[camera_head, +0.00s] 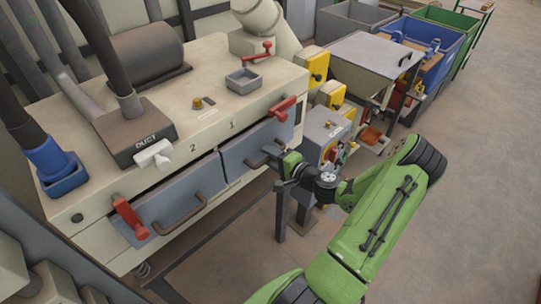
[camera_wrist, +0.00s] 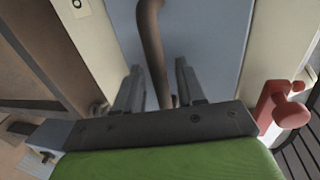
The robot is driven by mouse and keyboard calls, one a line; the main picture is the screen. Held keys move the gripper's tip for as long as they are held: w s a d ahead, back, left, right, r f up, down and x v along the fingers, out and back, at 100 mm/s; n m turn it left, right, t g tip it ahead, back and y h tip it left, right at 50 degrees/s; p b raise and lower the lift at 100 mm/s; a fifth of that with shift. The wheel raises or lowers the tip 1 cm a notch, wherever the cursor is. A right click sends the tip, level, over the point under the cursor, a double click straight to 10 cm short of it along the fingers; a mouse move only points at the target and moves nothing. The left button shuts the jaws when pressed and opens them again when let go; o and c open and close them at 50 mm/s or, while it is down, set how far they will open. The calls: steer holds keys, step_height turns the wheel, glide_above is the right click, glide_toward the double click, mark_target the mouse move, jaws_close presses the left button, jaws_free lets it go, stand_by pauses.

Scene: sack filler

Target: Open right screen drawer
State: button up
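The right screen drawer (camera_head: 245,147) is the blue-grey front under the number 1 on the cream machine. A dark gap shows along its top edge. In the wrist view, its front (camera_wrist: 215,35) fills the middle, with a brown bar handle (camera_wrist: 150,40) on it. My gripper (camera_head: 270,153) is at this drawer's front, largely covering the handle in the head view. In the wrist view, my gripper (camera_wrist: 158,78) is open, with one finger on each side of the handle. Whether either finger touches it cannot be told. A red lever (camera_head: 282,106) sits at the drawer's upper right corner.
The left drawer (camera_head: 180,200), under number 2, has its own brown handle and a red lever (camera_head: 130,217). A grey control box (camera_head: 322,130) and yellow boxes (camera_head: 315,65) stand right of the machine. Open floor lies to the right.

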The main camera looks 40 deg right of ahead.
steer(key=shift+w, duration=0.2)
steer(key=shift+s, duration=0.1)
jaws_close()
